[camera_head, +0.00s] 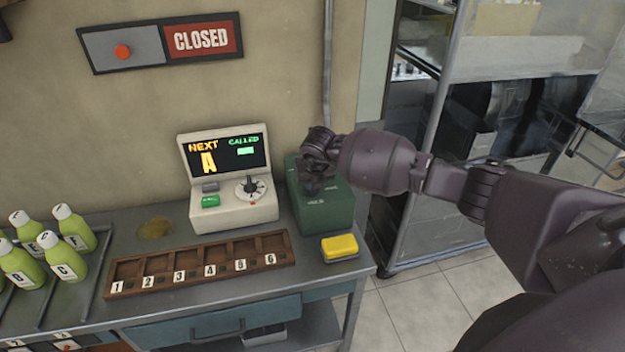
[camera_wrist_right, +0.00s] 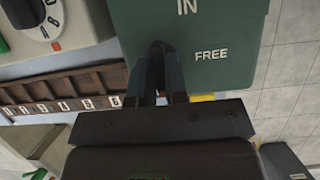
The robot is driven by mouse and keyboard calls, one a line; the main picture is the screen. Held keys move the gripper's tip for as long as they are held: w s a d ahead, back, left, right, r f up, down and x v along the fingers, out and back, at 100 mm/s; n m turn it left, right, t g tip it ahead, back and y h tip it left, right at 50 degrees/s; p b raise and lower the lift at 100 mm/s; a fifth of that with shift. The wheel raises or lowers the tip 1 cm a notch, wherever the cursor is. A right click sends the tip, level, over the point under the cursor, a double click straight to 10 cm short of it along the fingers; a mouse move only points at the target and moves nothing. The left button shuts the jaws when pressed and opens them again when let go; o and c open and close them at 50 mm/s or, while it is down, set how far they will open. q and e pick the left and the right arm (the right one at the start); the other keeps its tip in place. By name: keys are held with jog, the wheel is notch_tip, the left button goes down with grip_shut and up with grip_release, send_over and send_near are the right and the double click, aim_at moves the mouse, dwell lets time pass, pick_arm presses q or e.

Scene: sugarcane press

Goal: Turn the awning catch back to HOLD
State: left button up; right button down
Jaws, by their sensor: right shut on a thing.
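The green box (camera_head: 328,210) stands at the back right of the bench, beside the cream display unit. In the right wrist view its face (camera_wrist_right: 225,28) shows the labels IN and FREE; no HOLD label can be read. My right gripper (camera_head: 317,178) is at the box, and in the wrist view its two dark fingers (camera_wrist_right: 163,62) are close together against the face, left of FREE. They are shut on the awning catch, which is mostly hidden between them, so I cannot tell which way it points. My left gripper is not in view.
The cream unit (camera_head: 236,208) has a dial and screen. A numbered wooden tray (camera_head: 185,284) and a yellow block (camera_head: 340,247) lie in front. Green bottles (camera_head: 75,228) stand at left. A CLOSED sign (camera_head: 202,38) hangs above. A glazed metal frame (camera_head: 445,110) stands at right.

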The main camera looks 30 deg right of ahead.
dwell(0.5)
jog(key=c, duration=1.1)
grip_release()
jog(key=shift+c, duration=0.2)
jog(key=shift+r, duration=0.1)
jog(key=v, duration=1)
jog(key=shift+s+r, duration=0.2)
jog(key=shift+r, duration=0.1)
